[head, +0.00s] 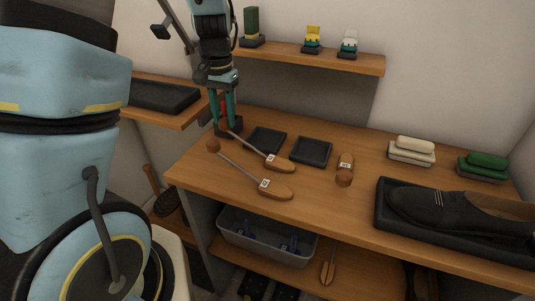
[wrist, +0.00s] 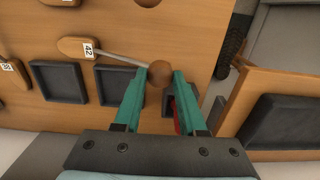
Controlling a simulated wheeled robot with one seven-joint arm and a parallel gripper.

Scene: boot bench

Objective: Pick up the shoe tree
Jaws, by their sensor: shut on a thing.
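A wooden shoe tree (wrist: 77,47) labelled 42 lies with its rod running to a round brown knob (wrist: 158,74). My gripper (wrist: 164,75) is shut on that knob, one green finger on each side. In the head view my gripper (head: 226,122) is at the bench's left end, and the same shoe tree (head: 279,164) stretches away to the right. A second shoe tree (head: 275,191) lies in front of it. A third, short-looking one (head: 345,168) lies further right. My fingers hide part of the held knob in the head view.
Dark square trays (head: 311,151) stand behind the shoe trees; one near my fingers has something red in it. A black tray with a shoe (head: 440,208) and brushes (head: 412,150) are at right. A grey bin (head: 267,240) is below. A shelf (head: 320,59) hangs above.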

